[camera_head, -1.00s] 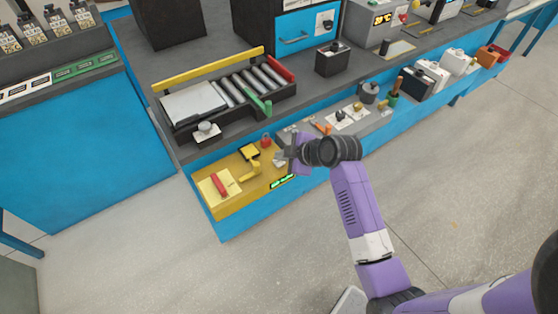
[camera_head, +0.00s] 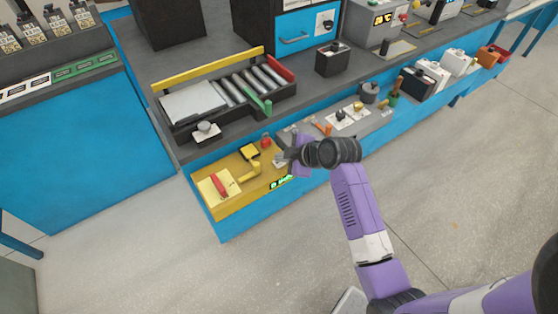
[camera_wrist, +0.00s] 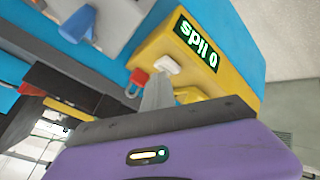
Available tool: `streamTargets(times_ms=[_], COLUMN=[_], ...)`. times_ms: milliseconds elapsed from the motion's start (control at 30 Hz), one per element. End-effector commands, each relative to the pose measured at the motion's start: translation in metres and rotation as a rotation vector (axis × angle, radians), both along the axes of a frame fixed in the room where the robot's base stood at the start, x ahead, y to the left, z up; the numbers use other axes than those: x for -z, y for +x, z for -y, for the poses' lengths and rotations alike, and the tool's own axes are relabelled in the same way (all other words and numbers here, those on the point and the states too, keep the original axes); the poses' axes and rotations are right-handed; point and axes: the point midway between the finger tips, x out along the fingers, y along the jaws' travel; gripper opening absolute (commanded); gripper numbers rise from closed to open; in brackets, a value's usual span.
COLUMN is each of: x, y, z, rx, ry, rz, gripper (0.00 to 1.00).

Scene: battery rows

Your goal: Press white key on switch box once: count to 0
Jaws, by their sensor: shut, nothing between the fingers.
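In the head view, my gripper (camera_head: 284,156) is over the right end of the yellow panel (camera_head: 208,205), near the green-lit display (camera_head: 281,182). The text there is too small to read surely.
A red padlock (camera_wrist: 137,80) is close left of my fingertips. A red handle (camera_head: 219,184), a yellow lever (camera_head: 250,172) and a black-and-yellow block (camera_head: 249,152) stand on the panel. A roller tray (camera_head: 240,88) is on the bench behind. The floor in front is clear.

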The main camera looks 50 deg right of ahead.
Motion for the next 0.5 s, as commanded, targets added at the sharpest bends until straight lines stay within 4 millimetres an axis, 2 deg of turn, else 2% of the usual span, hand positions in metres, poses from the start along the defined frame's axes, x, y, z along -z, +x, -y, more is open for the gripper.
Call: streamTargets(times_ms=[233,500], x=[-0.002,-0.016], y=[0.0,-0.001], z=[0.0,0.0], rx=[-0.001,-0.001], ry=[0.001,0.001], rz=[-0.002,-0.002], gripper=[0.0,0.0])
